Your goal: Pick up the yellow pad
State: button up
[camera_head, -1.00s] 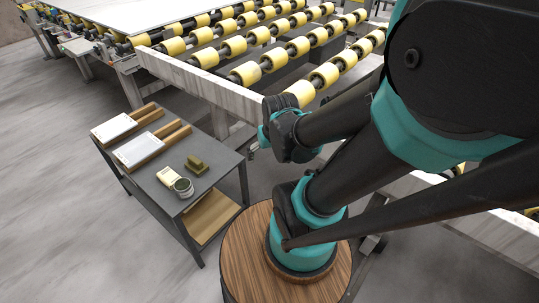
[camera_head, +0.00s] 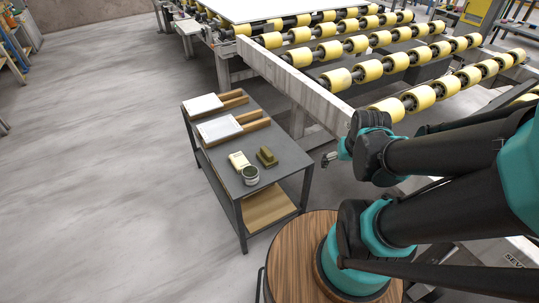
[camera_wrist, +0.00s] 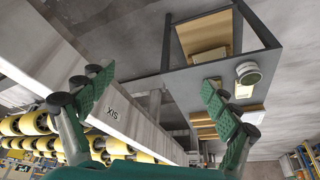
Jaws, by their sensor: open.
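The yellow pad (camera_head: 239,161) is a small pale yellow block lying flat on the dark grey table, beside a round tin (camera_head: 250,175). In the wrist view the pad (camera_wrist: 244,91) is partly visible beyond the tin (camera_wrist: 248,73), near the right finger. My gripper (camera_head: 330,158) is off the table's right side in the head view, apart from the pad. In the wrist view my gripper (camera_wrist: 158,78) has its green fingers wide apart with nothing between them.
An olive-brown block (camera_head: 267,157) sits right of the pad. A conveyor with yellow rollers and a stone-coloured side beam (camera_head: 290,84) stands behind. Open floor lies left.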

jog(key=shift+o, duration=0.5)
jog(key=m+g+h, duration=0.2)
jog(key=m+h, duration=0.2)
jog(key=m, duration=0.7)
send_over(267, 151)
jog(key=s+a, duration=0.4)
jog(key=a, duration=0.2)
notch_tip(267, 151, down, 6)
jog(key=x, duration=1.1)
jog(key=w+x, duration=0.1)
jog(key=x, duration=0.5)
